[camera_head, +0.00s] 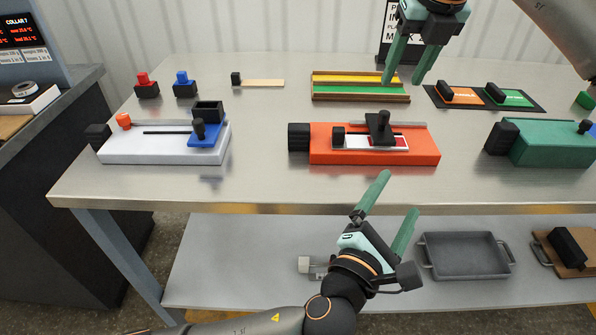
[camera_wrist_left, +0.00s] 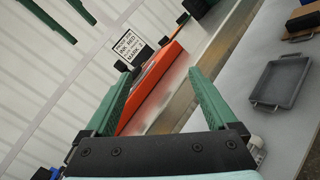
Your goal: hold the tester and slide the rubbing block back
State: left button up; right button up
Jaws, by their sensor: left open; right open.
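The orange tester (camera_head: 325,150) stands on the metal table near its front edge, with a black end piece (camera_head: 299,137) on its left. A black rubbing block (camera_head: 379,128) with an upright knob sits on its top, right of the middle, over a white and red strip (camera_head: 390,143). My left gripper (camera_head: 398,194) is open and empty in front of the table edge, below and apart from the tester. The left wrist view shows the orange side of the tester (camera_wrist_left: 150,88) beyond the fingers. My right gripper (camera_head: 403,82) is open and empty above the back of the table, behind the tester.
A white device (camera_head: 130,152) stands left and a green device (camera_head: 548,145) right. A yellow and green tray (camera_head: 340,99) and a black mat (camera_head: 470,102) lie behind. A grey tray (camera_head: 464,257) is on the lower shelf. The table is bare between the devices.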

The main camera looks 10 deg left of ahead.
aim_at(299, 135)
pick_arm(q)
jog(key=a+n+y, duration=0.3)
jog(key=a+n, duration=0.2)
jog(key=w+a+r+n+y, duration=0.1)
jog(key=a+n+y, duration=0.3)
jog(key=a+n, duration=0.1)
jog(key=w+a+n+y, duration=0.1)
jog(key=a+n+y, duration=0.2)
jog(key=a, duration=0.3)
jog(key=shift+w+r+n+y, duration=0.2)
jog(key=shift+n+y, duration=0.1)
jog(key=shift+n, duration=0.6)
jog(key=shift+w+a, duration=0.15)
jog(key=w, duration=0.4)
jog(key=w+a, duration=0.1)
jog(key=w, duration=0.3)
jog(key=w+a, duration=0.1)
jog(key=w, duration=0.3)
jog(key=shift+a, duration=0.1)
jog(key=shift+c, duration=0.2)
grip_shut()
